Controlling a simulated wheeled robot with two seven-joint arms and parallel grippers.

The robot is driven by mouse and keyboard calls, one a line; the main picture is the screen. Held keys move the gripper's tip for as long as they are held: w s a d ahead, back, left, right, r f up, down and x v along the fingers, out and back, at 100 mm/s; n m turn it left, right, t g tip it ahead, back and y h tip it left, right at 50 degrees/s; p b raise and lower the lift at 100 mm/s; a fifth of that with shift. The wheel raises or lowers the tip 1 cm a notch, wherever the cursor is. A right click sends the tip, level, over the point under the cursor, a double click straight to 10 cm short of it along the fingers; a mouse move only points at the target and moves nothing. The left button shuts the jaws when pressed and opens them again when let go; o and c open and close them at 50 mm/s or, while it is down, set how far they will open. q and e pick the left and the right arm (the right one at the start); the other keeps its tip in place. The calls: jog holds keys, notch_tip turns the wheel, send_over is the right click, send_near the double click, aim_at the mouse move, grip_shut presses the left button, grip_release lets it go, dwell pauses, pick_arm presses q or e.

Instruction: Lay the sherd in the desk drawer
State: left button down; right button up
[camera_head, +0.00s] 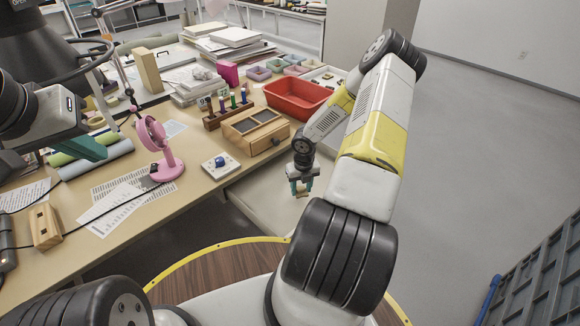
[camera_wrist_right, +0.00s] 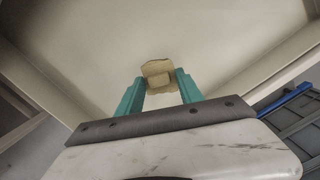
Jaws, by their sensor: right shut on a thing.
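The sherd (camera_wrist_right: 157,70) is a small tan piece with a lighter block-like patch. In the right wrist view it sits between the teal fingertips of my right gripper (camera_wrist_right: 160,84), which is shut on it. In the head view my right gripper (camera_head: 302,186) points down over the open desk drawer (camera_head: 252,197), a pale, bare tray pulled out below the desk edge. The wrist view shows the drawer's pale floor (camera_wrist_right: 215,40) behind the sherd; the gap between them cannot be judged. My left gripper (camera_head: 84,150) is over the desk at left, its jaw opening unclear.
The desk (camera_head: 205,195) holds a pink fan (camera_head: 160,150), a white pad with a blue knob (camera_head: 220,164), a wooden box (camera_head: 256,130) and a red bin (camera_head: 297,98). A grey crate (camera_head: 540,280) stands at lower right.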

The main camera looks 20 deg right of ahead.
jog(key=w+d, duration=0.3)
jog(key=shift+d+f, duration=0.25)
jog(key=shift+d, duration=0.1)
jog(key=shift+w+d+f, duration=0.1)
jog(key=shift+f, duration=0.75)
jog(key=shift+w+d+f, duration=0.1)
jog(key=shift+f, duration=0.75)
jog(key=shift+f, duration=0.15)
jog(key=o, duration=1.4)
